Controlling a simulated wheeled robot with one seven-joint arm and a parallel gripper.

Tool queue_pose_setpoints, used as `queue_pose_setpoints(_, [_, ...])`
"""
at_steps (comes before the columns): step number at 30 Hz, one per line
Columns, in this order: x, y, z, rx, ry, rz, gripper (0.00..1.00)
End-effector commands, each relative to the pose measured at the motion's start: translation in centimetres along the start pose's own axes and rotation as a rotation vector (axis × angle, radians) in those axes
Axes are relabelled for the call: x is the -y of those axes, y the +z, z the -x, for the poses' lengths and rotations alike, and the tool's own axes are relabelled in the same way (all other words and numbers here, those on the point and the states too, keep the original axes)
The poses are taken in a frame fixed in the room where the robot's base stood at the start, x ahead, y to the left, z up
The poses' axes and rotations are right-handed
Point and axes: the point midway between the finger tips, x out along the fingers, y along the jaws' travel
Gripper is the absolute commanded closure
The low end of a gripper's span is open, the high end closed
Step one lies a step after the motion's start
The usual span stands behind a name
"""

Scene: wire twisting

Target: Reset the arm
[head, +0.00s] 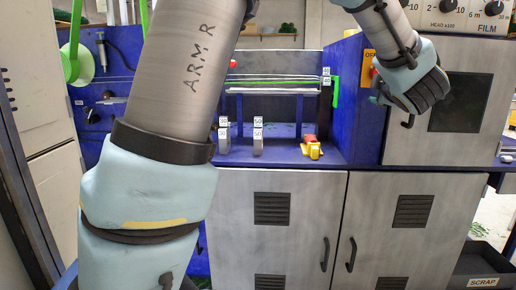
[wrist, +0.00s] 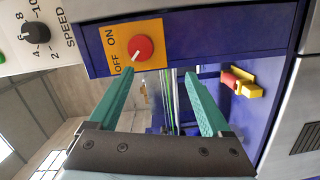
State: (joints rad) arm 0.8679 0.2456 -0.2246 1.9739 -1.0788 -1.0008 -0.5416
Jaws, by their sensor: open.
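My gripper (wrist: 160,75) is open and empty in the wrist view, its two teal fingers apart. Its fingertips appear just below a red knob (wrist: 143,48) on an orange ON/OFF plate (wrist: 114,48); I cannot tell whether they touch it. Thin green wires (wrist: 168,98) show between the fingers, farther back. In the head view my forearm and wrist are at the upper right, beside the orange plate (head: 369,54), and the fingers are mostly hidden.
A blue machine bay holds a wire line (head: 275,83), small numbered grey blocks (head: 258,142) and a red and yellow piece (head: 313,148). Grey cabinet doors (head: 262,225) stand below. A SPEED dial (wrist: 36,33) is at the wrist view's upper left. A dark scrap bin (head: 480,262) is at lower right.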

Motion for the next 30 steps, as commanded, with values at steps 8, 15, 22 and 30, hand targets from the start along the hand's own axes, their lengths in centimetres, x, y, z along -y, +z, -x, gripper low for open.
queue_pose_setpoints(8, [15.2, -11.4, -1.8, 0.335, -0.298, -0.584, 0.18])
queue_pose_setpoints(15, [27.5, -20.4, 6.0, 0.637, -0.625, -0.874, 0.18])
queue_pose_setpoints(22, [34.0, -26.1, 14.8, 0.876, -0.861, -0.982, 0.18])
queue_pose_setpoints(30, [34.9, -29.8, 22.1, 1.061, -1.019, -1.015, 0.18])
